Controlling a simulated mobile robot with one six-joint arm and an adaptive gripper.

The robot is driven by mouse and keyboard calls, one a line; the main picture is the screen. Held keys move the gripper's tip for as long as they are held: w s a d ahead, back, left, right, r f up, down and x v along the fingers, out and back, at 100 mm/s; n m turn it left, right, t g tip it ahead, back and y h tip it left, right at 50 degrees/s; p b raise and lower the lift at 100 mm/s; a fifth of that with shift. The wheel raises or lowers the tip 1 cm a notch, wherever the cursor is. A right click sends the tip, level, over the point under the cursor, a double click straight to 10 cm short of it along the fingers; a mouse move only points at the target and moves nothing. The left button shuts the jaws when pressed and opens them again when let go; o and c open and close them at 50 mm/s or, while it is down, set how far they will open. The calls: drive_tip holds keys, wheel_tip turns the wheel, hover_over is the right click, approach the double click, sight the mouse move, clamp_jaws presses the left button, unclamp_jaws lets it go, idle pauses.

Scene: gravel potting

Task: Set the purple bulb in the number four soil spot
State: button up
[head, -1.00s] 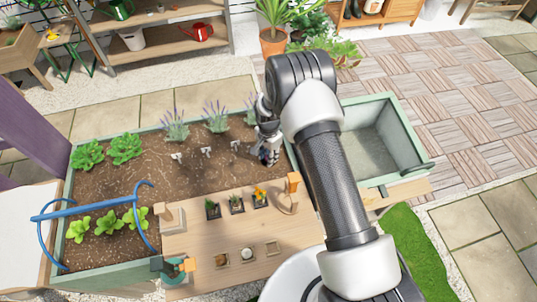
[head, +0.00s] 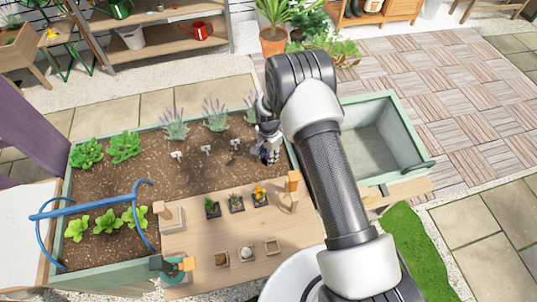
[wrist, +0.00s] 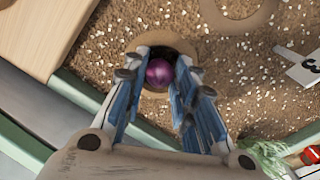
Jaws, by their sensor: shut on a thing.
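My gripper (wrist: 158,80) is shut on the purple bulb (wrist: 160,73), a glossy round bulb between its two blue-padded fingers in the wrist view. The bulb lines up with a round hollow (wrist: 176,46) in the brown soil. I cannot tell whether it touches the bottom of the hollow. A white marker (wrist: 306,66) with a dark figure, seemingly a 3, lies to the right. In the head view my gripper (head: 268,156) is at the right end of the soil bed (head: 130,180), near the wooden board. The bulb is too small to make out there.
Three white markers, one near the gripper (head: 235,143), stand in the bed before lavender plants (head: 215,118). A wooden board (head: 205,240) holds small potted plants and trays. An empty green box (head: 375,145) is at right.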

drive_tip(key=shift+f+b, duration=0.65)
drive_tip(key=shift+f, duration=0.35)
drive_tip(key=o, duration=0.7)
drive_tip(key=shift+o, duration=0.2)
drive_tip(key=o, duration=0.5)
drive_tip(key=shift+s+r+p, duration=0.15)
drive_tip(key=shift+r+p, duration=1)
drive_tip(key=shift+r, duration=1.15)
drive_tip(key=shift+r+p, duration=1.4)
drive_tip(key=shift+r, duration=1.05)
